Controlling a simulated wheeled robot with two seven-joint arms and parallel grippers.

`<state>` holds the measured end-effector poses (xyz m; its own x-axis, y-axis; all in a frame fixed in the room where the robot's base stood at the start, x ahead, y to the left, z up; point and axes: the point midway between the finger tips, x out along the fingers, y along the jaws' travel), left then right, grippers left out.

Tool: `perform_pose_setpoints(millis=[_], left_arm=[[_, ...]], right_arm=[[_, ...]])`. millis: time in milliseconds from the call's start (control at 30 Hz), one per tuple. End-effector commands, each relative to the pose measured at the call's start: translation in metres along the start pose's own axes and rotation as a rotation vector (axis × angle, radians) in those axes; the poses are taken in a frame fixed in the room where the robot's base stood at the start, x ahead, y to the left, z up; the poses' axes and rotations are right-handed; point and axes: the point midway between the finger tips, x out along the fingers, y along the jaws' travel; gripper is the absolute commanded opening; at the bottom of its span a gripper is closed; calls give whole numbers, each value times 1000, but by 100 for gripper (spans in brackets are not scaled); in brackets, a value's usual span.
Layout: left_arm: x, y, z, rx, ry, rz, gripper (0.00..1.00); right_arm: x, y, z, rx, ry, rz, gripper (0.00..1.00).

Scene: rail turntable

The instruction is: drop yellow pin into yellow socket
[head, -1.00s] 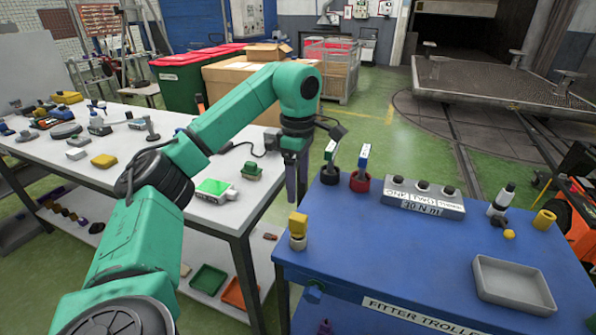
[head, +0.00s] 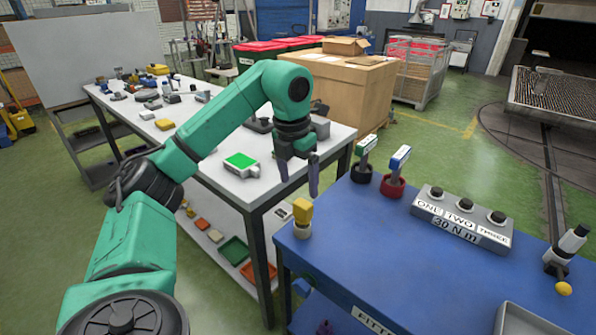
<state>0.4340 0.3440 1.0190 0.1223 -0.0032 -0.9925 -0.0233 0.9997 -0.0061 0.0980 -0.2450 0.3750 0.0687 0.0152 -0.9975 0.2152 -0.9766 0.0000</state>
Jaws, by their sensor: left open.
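A yellow block-topped piece (head: 302,210) stands upright on a pale round base at the near left corner of the blue trolley top. It looks like the yellow pin. My left gripper (head: 299,186) points down just above and behind it in the picture. Its two dark fingers are apart, with nothing between them. Whether a fingertip touches the yellow piece, I cannot tell. No yellow socket can be made out in the current view. My right gripper is not in view.
On the blue trolley (head: 375,262) stand a black cup (head: 361,174) and a red cup (head: 392,187) with tagged tools, a grey three-knob box (head: 460,222), a yellow ball (head: 563,288) and a grey tray (head: 530,322). A white workbench (head: 215,185) stands left. The trolley's middle is clear.

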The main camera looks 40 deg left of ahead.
Motion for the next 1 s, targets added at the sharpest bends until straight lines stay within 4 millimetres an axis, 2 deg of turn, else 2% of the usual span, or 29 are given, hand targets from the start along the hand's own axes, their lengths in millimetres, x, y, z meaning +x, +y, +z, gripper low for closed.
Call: perform_pose_setpoints(millis=[100, 300, 433, 667, 767, 900, 933, 967, 1000], left_arm=[[30, 0, -1, 0, 6, 3, 90], [68, 0, 0, 1, 2, 1, 90], [79, 0, 0, 1, 1, 1, 90], [80, 0, 0, 2, 0, 1, 90], [80, 0, 0, 2, 0, 1, 56], [80, 0, 0, 2, 0, 1, 2], [80, 0, 0, 2, 0, 1, 0], [80, 0, 0, 2, 0, 1, 51], [80, 0, 0, 2, 0, 1, 36]], right_arm=[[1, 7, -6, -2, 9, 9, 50], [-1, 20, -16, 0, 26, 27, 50], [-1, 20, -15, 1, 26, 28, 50], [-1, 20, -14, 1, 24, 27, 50], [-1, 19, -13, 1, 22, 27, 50], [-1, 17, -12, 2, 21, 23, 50], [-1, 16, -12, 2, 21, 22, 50], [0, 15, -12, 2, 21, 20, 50], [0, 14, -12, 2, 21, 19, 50]])
